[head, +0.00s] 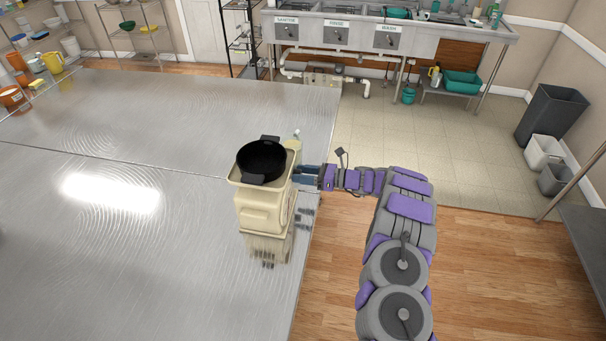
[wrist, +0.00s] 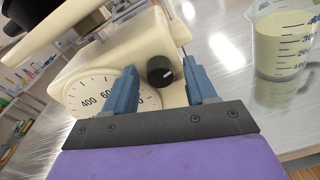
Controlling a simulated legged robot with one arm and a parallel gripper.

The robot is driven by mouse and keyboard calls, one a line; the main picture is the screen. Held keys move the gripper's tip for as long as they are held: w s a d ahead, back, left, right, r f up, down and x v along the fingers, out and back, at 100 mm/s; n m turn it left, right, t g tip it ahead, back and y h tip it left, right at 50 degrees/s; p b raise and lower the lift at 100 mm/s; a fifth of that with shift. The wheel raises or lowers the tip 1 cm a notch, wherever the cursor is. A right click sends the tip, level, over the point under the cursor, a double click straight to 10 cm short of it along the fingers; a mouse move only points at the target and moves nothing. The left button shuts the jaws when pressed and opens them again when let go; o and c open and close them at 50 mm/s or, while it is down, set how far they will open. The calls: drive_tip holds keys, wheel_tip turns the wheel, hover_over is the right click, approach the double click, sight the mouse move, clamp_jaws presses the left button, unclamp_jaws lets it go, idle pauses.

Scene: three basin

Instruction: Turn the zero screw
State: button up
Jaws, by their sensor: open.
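The zero screw is a black round knob (wrist: 161,71) with a light mark, on the cream scale's face beside its round dial (wrist: 95,93). My gripper (wrist: 163,85) is open. In the wrist view, its two blue fingers stand either side of the knob, with gaps showing, and the left finger covers part of the dial. I cannot tell how deep the fingers reach. In the head view, the cream scale (head: 262,208) stands near the table's right edge with a black pot (head: 262,160) on top. My gripper (head: 299,174) is at its right side; the knob is hidden there.
A beaker of pale liquid (wrist: 282,50) stands close to the right of my gripper in the wrist view. The metal table (head: 110,235) is clear left of the scale. Sinks (head: 340,33) line the back wall, and bins (head: 553,115) stand at the right.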

drive_tip(key=shift+d, duration=0.1)
drive_tip(key=p+v, duration=0.1)
drive_tip(key=v, duration=1.6)
drive_tip(key=shift+d, duration=0.15)
idle(1.0)
drive_tip(key=s+a+r+n+g+h+b, duration=0.1)
drive_tip(key=s+a+r+n+g, duration=0.5)
drive_tip(key=a+r, duration=0.55)
drive_tip(key=s+a+r+n+g+h+b, duration=0.1)
drive_tip(key=s+a+r+n+h, duration=0.2)
drive_tip(key=s, duration=0.5)
drive_tip(key=s+a+r+n+g+h, duration=0.1)
drive_tip(key=s+r+n, duration=0.25)
drive_tip(key=s, duration=0.35)
drive_tip(key=s+d+n+h+b, duration=0.15)
drive_tip(key=s+n+h, duration=0.45)
drive_tip(key=s, duration=0.9)
drive_tip(key=s+d+f+n+t+h, duration=0.2)
drive_tip(key=s+d+n+h, duration=0.3)
drive_tip(key=s+d, duration=0.6)
drive_tip(key=s+f, duration=0.1)
drive_tip(key=s, duration=0.2)
drive_tip(key=shift+d+t+h+b, duration=0.3)
drive_tip(key=shift+h, duration=0.1)
